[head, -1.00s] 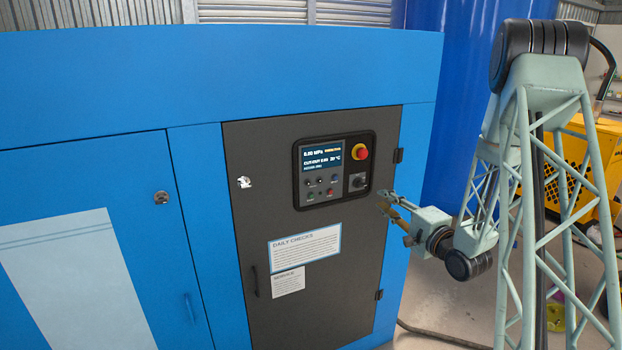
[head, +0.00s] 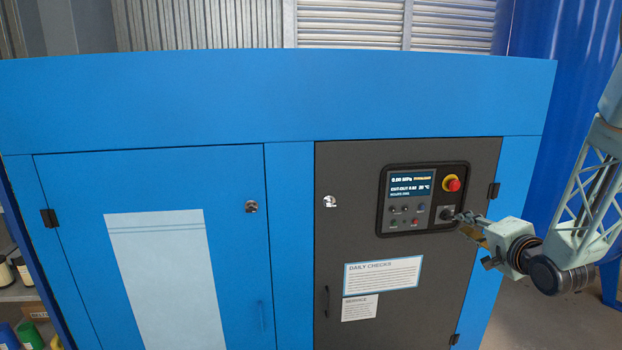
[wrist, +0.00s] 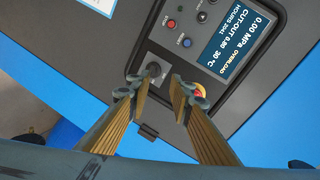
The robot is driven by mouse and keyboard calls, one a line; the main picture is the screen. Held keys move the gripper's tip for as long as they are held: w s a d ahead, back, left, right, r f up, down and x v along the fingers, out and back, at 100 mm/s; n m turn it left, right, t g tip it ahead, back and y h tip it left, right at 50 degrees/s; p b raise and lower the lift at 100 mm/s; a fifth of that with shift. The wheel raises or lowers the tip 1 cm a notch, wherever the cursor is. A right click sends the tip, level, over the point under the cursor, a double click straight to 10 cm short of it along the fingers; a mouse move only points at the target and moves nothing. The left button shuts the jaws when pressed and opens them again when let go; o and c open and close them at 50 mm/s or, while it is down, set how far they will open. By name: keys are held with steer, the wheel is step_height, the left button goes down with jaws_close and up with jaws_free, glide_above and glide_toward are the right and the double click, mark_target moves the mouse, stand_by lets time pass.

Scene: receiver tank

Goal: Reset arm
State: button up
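My gripper (head: 463,224) is open and empty in front of the lower right of the control panel (head: 425,225). In the wrist view its two fingers (wrist: 161,94) stand apart, with the black rotary switch (wrist: 153,69) just beyond the gap. Whether a fingertip touches the panel, I cannot tell. The switch (head: 446,214) also shows in the head view, close to the fingertips. The display (wrist: 240,38) reads 0.00 MPa and OVERLOAD. The red emergency stop knob (head: 452,184) on yellow sits above the switch; in the wrist view a finger partly hides it.
The panel is set in a grey door (head: 350,240) of the blue compressor cabinet (head: 270,95). A keyed latch (head: 330,201) and a handle (head: 327,300) stick out from the door. A blue tank (head: 545,130) stands behind at the right. Shelves with bottles (head: 22,270) are at far left.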

steer(key=s+a+r+n+g+h, duration=0.1)
steer(key=s+a+r+n+g, duration=0.1)
steer(key=s+a+r, duration=0.3)
steer(key=s+a+r+n+g+h, duration=0.1)
steer(key=s+a+r+n+g, duration=0.15)
steer(key=s, duration=0.45)
steer(key=s+a+r+n+g+h, duration=0.1)
steer(key=s+a+r+n, duration=0.1)
steer(key=s+a+r, duration=0.3)
steer(key=s+a+n+g, duration=0.2)
steer(key=s+a, duration=0.2)
steer(key=s, duration=0.8)
steer(key=s+a+n+g+y, duration=0.1)
steer(key=s+a, duration=0.3)
steer(key=s, duration=0.9)
steer(key=s+a+n+g+y, duration=0.1)
steer(key=s+a+n+g, duration=0.2)
steer(key=s, duration=1)
steer(key=shift+s+a+r, duration=0.2)
steer(key=shift+s+a, duration=0.05)
steer(key=shift+a, duration=0.8)
steer(key=shift+n, duration=0.25)
